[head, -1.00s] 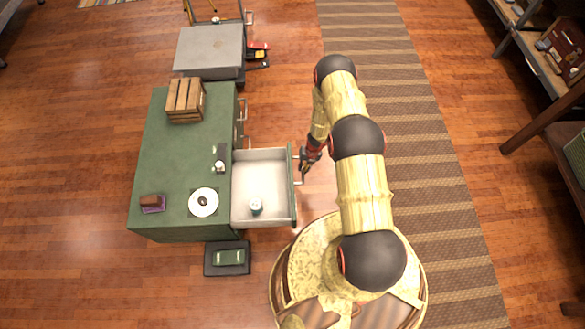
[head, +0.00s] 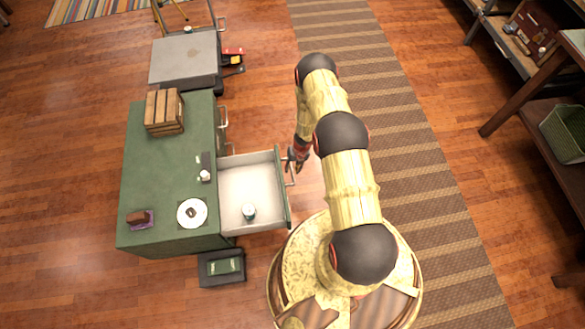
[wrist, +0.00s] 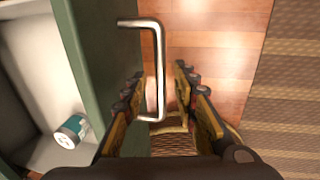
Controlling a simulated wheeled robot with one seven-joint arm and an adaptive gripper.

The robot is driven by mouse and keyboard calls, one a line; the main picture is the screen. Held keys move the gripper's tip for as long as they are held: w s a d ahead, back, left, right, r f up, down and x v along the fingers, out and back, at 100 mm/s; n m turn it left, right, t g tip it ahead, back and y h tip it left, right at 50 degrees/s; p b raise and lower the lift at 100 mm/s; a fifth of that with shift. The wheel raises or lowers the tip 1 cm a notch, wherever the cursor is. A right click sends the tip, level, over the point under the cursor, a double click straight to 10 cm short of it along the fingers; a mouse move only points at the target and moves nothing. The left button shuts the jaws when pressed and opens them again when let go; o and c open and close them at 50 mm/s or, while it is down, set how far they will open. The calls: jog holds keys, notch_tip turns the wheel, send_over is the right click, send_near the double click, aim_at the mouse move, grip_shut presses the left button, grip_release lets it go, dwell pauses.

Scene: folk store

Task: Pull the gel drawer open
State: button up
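The drawer (head: 268,165) of the green cabinet (head: 165,185) stands pulled well out, its pale inside showing. A small white and teal jar (head: 249,212) lies in it; the jar also shows in the wrist view (wrist: 70,132). The drawer's metal handle (head: 291,172) is on its green front. In the wrist view the handle (wrist: 160,70) stands between the two spread fingers of my gripper (wrist: 160,98), with a gap visible on each side. In the head view my gripper (head: 301,160) is beside the handle, partly hidden by my arm.
On the cabinet top are a wooden crate (head: 164,112), a white plate (head: 192,213) and a purple-based block (head: 139,219). A dark scale-like box (head: 221,267) stands on the floor by the cabinet. A grey-topped cart (head: 184,58) is behind. Striped carpet lies right of my arm.

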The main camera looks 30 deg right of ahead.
notch_tip(320, 180, up, 12)
jog(key=d, duration=0.2)
jog(key=shift+s, duration=0.4)
jog(key=shift+f, duration=0.1)
dwell(0.5)
